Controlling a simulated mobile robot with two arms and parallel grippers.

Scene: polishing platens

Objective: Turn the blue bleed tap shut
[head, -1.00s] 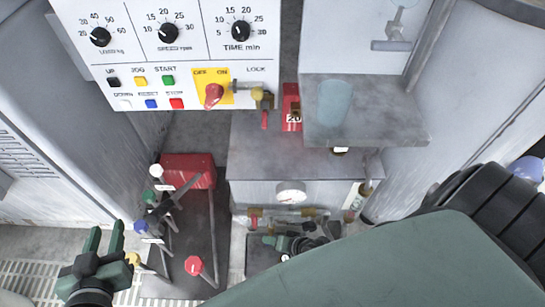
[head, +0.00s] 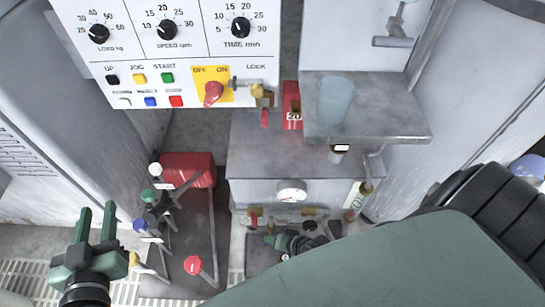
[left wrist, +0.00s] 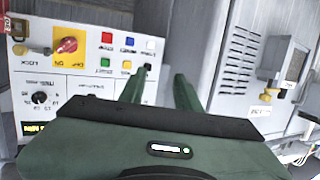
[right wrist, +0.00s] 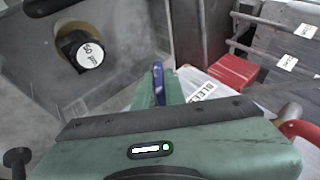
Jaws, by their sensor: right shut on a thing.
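The blue bleed tap (right wrist: 158,82) shows in the right wrist view as a small blue handle standing between my right fingers, beside a white label with lettering that starts "BLE". My right gripper (right wrist: 167,92) is shut on it; the fingers hide its lower part. In the head view my right gripper (head: 290,240) is low in front of the grey tank, below the round gauge, and the tap is hard to make out there. My left gripper (head: 95,212) is open and empty at lower left, away from the tap. Its spread fingers also show in the left wrist view (left wrist: 158,85).
The grey tank (head: 265,160) with a gauge (head: 291,191) stands at centre. A control panel (head: 130,55) with a red switch is above left. Levers with coloured knobs, one red (head: 193,265), stand left of the tank. A grey shelf (head: 375,115) overhangs at right.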

